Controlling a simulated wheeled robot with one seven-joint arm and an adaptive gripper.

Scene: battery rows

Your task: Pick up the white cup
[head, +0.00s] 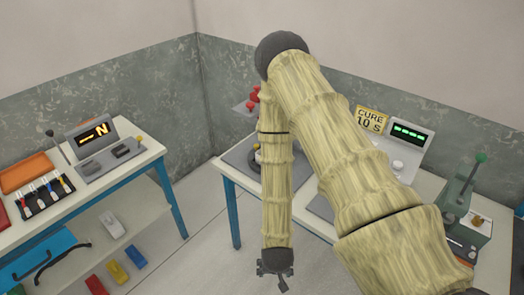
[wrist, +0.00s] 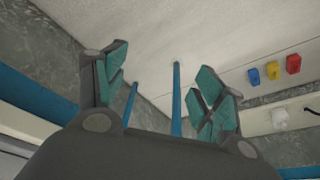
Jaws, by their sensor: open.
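My gripper (head: 274,272) hangs low at the end of my arm, in front of the right-hand table and above the floor. In the wrist view its two teal-padded fingers (wrist: 163,78) are spread apart with nothing between them. No object is clearly a white cup. A small whitish object (head: 112,224) lies on the lower shelf of the left table; a white object also shows in the wrist view (wrist: 280,118), near coloured blocks. I cannot tell if it is a cup. My arm hides much of the right table's top.
The left table (head: 143,153) carries an orange tray (head: 27,173) and a device with a lit display (head: 93,133). The right table (head: 230,165) holds machines, including a green-lit one (head: 409,134).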

